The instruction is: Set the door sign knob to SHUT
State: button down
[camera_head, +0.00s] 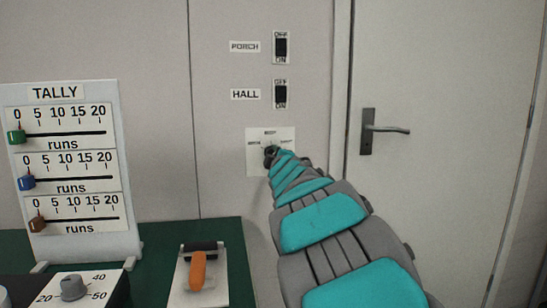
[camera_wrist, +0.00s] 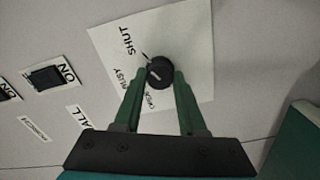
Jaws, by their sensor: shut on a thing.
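The door sign knob (camera_wrist: 160,73) is a round black knob on a white plate (camera_wrist: 192,35) on the wall. In the wrist view the plate carries the words SHUT, BUSY and OPEN beside the knob. A thin dark mark lies at the knob's edge on the SHUT side; I cannot tell if it is a printed tick or a pointer. A small pale line shows on the knob's face, its setting unclear. My gripper (camera_wrist: 160,78) is shut on the knob, its green fingers on either side. In the head view my arm reaches the plate (camera_head: 255,167) and mostly hides the knob.
HALL (camera_head: 280,94) and PORCH (camera_head: 281,47) switches are above the plate. A door with a lever handle (camera_head: 385,129) is at right.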

jog(key=shift+f, duration=0.15)
jog(key=shift+c, duration=2.3)
grip_release()
jog(key=s+d, duration=0.1)
jog(key=s, duration=0.6)
jog(key=shift+s+d+b, duration=0.3)
jog(key=shift+b, duration=0.1)
